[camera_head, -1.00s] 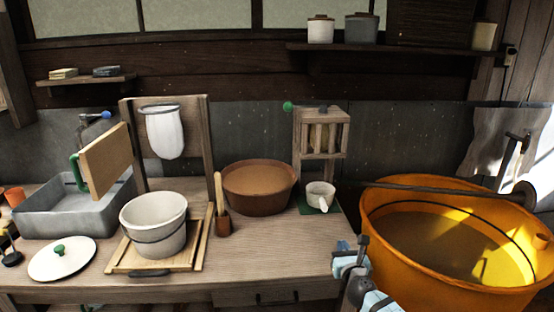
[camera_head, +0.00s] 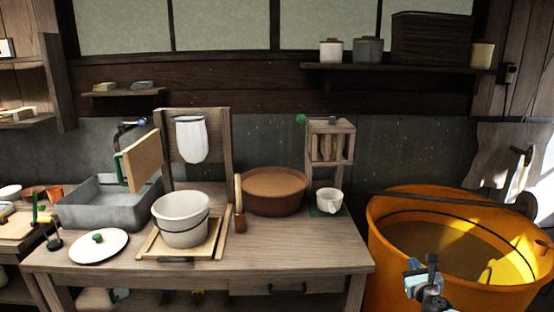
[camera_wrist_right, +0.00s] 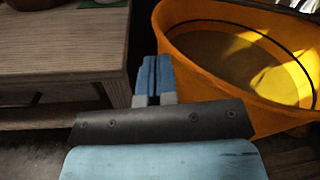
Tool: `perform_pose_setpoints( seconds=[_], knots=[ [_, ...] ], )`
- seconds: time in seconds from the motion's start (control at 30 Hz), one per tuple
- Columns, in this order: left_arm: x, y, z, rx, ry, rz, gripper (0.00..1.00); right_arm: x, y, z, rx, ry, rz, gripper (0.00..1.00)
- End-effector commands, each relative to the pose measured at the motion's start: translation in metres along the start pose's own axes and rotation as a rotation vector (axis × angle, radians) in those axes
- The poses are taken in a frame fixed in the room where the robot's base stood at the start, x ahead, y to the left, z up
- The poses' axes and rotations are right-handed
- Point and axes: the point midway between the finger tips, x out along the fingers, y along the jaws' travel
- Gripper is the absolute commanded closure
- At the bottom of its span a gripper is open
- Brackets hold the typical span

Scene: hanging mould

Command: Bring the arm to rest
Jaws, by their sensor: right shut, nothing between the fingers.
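My right gripper (camera_head: 424,268) shows low at the right in the head view, in front of the large orange tub (camera_head: 392,262). In the right wrist view its blue fingers (camera_wrist_right: 152,78) are together with nothing between them. They point at the gap between the wooden table (camera_wrist_right: 100,45) and the orange tub (camera_wrist_right: 185,75). The gripper looks apart from both. My left gripper is not in view.
The table (camera_head: 300,258) bears a white bucket (camera_head: 181,226) on a wooden frame, a brown bowl (camera_head: 272,205), a white cup (camera_head: 329,200), a white lid (camera_head: 99,248) and a grey basin (camera_head: 100,216). A dark pole (camera_head: 440,200) lies across the tub.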

Motion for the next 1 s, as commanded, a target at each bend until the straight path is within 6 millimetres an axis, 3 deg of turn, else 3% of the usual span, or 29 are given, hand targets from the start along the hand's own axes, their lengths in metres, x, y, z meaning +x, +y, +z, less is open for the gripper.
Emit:
perform_pose_setpoints(
  seconds=[0.03,0.1,0.13,0.37,0.57,0.7,0.8,1.0],
  knots=[
    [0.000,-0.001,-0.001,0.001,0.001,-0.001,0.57,0.000,-0.023,-0.001,-0.033,0.001,-0.015,1.00],
    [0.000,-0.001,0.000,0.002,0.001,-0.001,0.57,-0.003,-0.045,-0.004,-0.056,0.006,-0.027,1.00],
    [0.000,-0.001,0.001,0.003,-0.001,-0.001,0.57,-0.015,-0.032,-0.017,0.026,0.028,-0.014,1.00],
    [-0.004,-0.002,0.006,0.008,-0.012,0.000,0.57,-0.082,-0.004,-0.069,0.518,0.156,-0.006,1.00],
    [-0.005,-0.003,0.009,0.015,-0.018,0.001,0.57,-0.170,0.025,-0.118,1.087,0.328,-0.067,1.00],
    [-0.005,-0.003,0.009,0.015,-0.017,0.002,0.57,-0.252,0.046,-0.145,1.580,0.481,-0.192,1.00],
    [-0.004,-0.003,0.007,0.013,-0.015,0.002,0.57,-0.304,0.058,-0.154,1.885,0.573,-0.313,1.00],
    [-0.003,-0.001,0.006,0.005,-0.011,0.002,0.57,-0.380,0.074,-0.158,2.320,0.695,-0.558,1.00]
  ],
)
